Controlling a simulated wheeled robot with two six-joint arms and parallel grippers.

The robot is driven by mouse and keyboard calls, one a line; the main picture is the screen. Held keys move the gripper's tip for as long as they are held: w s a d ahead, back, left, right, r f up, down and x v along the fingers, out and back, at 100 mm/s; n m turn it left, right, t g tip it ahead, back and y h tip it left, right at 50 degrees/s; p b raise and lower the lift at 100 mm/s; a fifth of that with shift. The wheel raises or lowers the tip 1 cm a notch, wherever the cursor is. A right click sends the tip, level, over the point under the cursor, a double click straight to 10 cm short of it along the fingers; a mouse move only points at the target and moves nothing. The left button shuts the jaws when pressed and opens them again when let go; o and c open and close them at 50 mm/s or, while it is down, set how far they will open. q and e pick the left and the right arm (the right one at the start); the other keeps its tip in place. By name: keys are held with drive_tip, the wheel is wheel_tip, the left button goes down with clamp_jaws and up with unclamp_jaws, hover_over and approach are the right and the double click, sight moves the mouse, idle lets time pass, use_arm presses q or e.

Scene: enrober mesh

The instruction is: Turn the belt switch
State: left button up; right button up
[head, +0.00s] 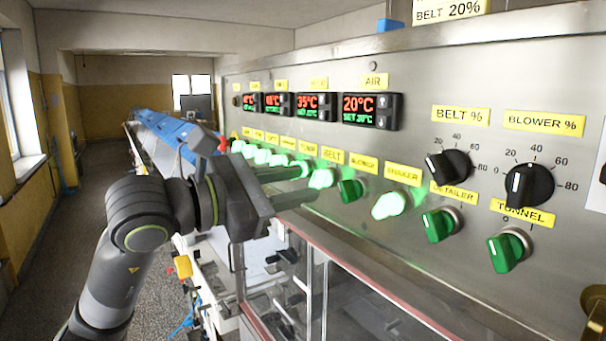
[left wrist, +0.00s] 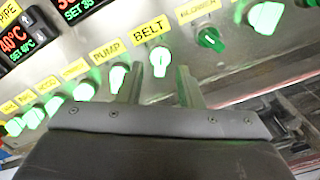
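The belt switch (head: 320,178) is a lit green knob on the steel panel, near the yellow BELT label (head: 333,156). In the left wrist view the belt switch (left wrist: 160,60) glows, its handle roughly upright. My left gripper (head: 308,183) is open in front of the panel. In the left wrist view its two fingers (left wrist: 160,80) point at the panel, one on each side of the belt switch, with gaps visible. I cannot tell how deep the fingertips reach along the knob. My right gripper is in neither view.
The unlit blower switch (left wrist: 210,40) is close on the right of the belt switch, and the lit pump switch (left wrist: 118,78) is on the left. The BELT % dial (head: 449,166) is a separate black knob. A glass-sided guard (head: 330,285) stands below the panel.

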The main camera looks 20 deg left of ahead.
use_arm(q)
drive_tip(key=shift+p+x, duration=0.3)
drive_tip(key=shift+x, duration=0.6)
clamp_jaws()
